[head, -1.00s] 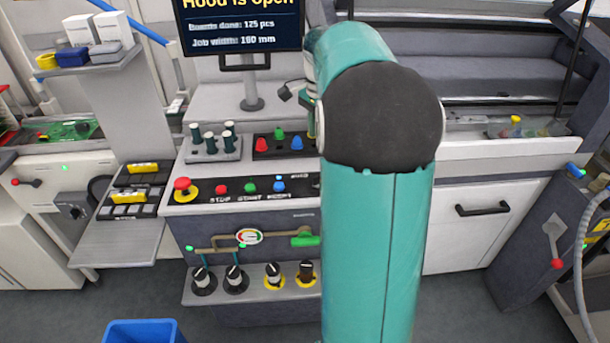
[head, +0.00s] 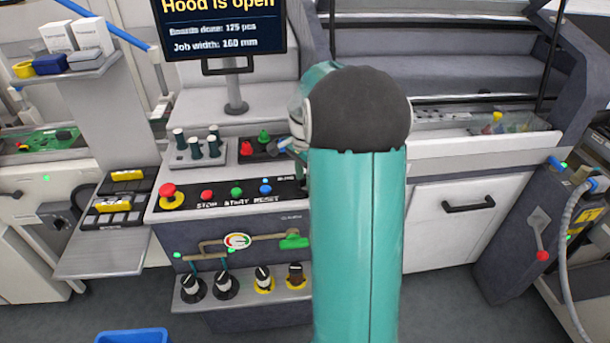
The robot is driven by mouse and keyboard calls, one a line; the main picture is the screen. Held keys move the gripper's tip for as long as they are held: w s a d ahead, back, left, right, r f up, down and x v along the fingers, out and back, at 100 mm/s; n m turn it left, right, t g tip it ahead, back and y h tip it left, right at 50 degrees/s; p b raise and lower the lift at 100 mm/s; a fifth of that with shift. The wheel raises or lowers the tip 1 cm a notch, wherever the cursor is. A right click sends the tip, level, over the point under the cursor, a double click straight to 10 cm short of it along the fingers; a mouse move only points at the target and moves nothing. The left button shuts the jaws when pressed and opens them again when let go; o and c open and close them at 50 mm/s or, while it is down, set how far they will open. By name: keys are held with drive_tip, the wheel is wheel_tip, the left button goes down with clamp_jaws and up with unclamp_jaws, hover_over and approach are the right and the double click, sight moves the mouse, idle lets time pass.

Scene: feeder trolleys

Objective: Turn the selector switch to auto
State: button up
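The control panel (head: 180,205) carries a red mushroom button (head: 168,190) and red, green and blue buttons labelled STOP, START and RESET. My teal arm covers the panel's right end, where part of a small label shows. No selector marked auto can be read; that end is hidden. My gripper (head: 281,147) shows only partly, as a dark end left of my arm, over the tray of coloured pieces just behind the panel. I cannot tell whether its fingers are open or shut.
A screen (head: 222,28) reading "Hood is open" stands behind the panel. Grey-topped pegs (head: 195,150) stand left of my gripper. A gauge (head: 237,241) and green valve handle (head: 294,242) sit below the panel. A blue bin (head: 133,336) is on the floor.

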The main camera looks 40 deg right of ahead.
clamp_jaws()
drive_tip(key=shift+n, duration=0.4)
drive_tip(key=n, duration=0.5)
drive_tip(key=shift+n, duration=0.4)
drive_tip(key=n, duration=0.5)
drive_tip(key=shift+n, duration=0.3)
unclamp_jaws()
drive_tip(key=shift+r, duration=0.1)
